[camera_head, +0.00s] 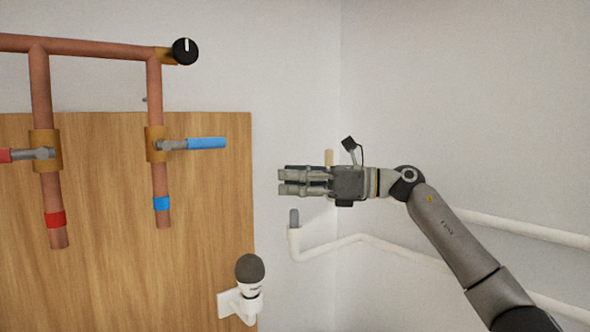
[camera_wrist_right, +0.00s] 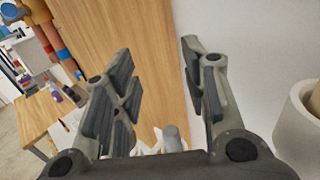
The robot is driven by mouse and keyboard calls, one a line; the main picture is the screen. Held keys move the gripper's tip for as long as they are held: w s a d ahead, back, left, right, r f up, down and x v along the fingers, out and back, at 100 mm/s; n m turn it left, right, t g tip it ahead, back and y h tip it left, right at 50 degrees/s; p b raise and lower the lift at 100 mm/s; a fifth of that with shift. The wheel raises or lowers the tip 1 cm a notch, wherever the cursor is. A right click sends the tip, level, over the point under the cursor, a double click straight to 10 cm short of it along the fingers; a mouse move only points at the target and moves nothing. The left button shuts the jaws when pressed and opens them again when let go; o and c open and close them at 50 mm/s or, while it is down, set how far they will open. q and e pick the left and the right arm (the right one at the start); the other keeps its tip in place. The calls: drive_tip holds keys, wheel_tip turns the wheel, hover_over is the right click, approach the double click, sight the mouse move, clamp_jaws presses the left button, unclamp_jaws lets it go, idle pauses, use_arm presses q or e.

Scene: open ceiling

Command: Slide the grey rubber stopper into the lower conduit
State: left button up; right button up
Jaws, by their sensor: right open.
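The grey rubber stopper (camera_head: 294,217) is upright at the upturned mouth of the lower conduit (camera_head: 295,243), a white pipe on the wall. Much of its rounded body shows above the rim; how deep it sits I cannot tell. My right gripper (camera_head: 282,182) is open and empty, pointing left, above the stopper and apart from it. In the right wrist view the open fingers (camera_wrist_right: 160,90) show nothing between their pads. My left gripper is not in view.
A tan plug (camera_head: 329,157) shows behind my right gripper, and a white pipe mouth (camera_wrist_right: 292,125) is close at the right wrist view's edge. Copper pipes (camera_head: 40,90) with a blue lever (camera_head: 207,143) and a dark-topped device (camera_head: 250,268) on a white bracket are to the left.

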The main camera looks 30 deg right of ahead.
drive_tip(key=shift+r, duration=1.3)
drive_tip(key=shift+d, duration=0.1)
